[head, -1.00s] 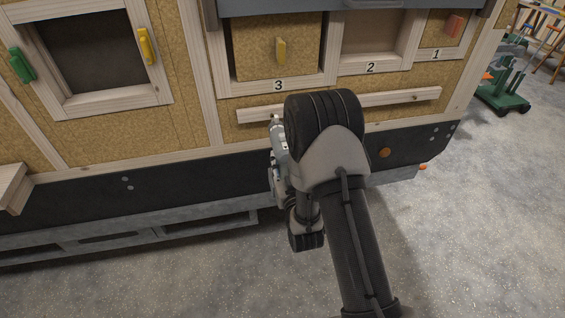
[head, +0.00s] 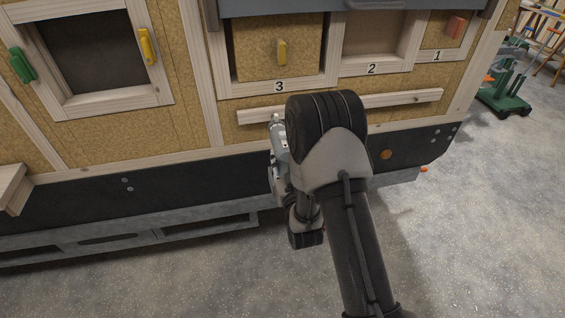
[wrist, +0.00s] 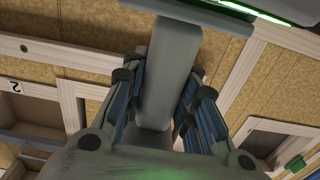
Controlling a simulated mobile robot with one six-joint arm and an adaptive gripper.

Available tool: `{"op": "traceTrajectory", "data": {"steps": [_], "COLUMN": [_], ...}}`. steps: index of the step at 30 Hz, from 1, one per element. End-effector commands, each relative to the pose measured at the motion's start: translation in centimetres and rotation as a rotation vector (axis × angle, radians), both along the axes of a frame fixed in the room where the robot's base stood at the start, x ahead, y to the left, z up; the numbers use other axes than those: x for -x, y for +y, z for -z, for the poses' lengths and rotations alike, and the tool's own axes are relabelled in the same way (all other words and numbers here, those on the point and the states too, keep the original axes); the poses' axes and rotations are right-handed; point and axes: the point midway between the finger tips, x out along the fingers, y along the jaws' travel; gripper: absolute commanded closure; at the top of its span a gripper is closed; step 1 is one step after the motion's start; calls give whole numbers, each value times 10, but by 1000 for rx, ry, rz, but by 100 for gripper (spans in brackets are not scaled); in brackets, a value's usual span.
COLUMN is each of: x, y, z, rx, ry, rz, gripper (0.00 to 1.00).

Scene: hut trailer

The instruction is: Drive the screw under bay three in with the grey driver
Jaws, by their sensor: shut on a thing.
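My gripper (wrist: 166,84) is shut on the grey driver (wrist: 172,62), whose grey handle stands between the blue-sided fingers in the wrist view; its wide end at the top carries a bright green strip. In the head view my gripper (head: 279,165) is partly hidden behind my arm, its far end close to the pale wooden strip (head: 390,100) below bay three (head: 283,60). The screw under bay three cannot be made out there. I cannot tell whether the driver's tip touches it. A dark screw-like dot shows near the strip's right end.
Bay two (head: 372,38) and bay one (head: 445,30) lie to the right. A framed opening (head: 95,50) with green and yellow handles is at the left. A wooden ledge (head: 12,187) juts out at the left edge. A green cart (head: 502,95) stands at right. Open floor lies in front.

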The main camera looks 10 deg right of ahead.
Motion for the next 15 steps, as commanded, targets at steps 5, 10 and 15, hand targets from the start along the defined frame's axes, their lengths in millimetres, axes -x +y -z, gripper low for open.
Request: {"op": "traceTrajectory", "data": {"steps": [5,10,15], "x": [-2,-3,-5], "y": [0,0,0], "z": [-3,-3,-3], "rx": [0,0,0], "ry": [-8,-8,-8], "rz": [0,0,0], "gripper": [100,100,100]}}
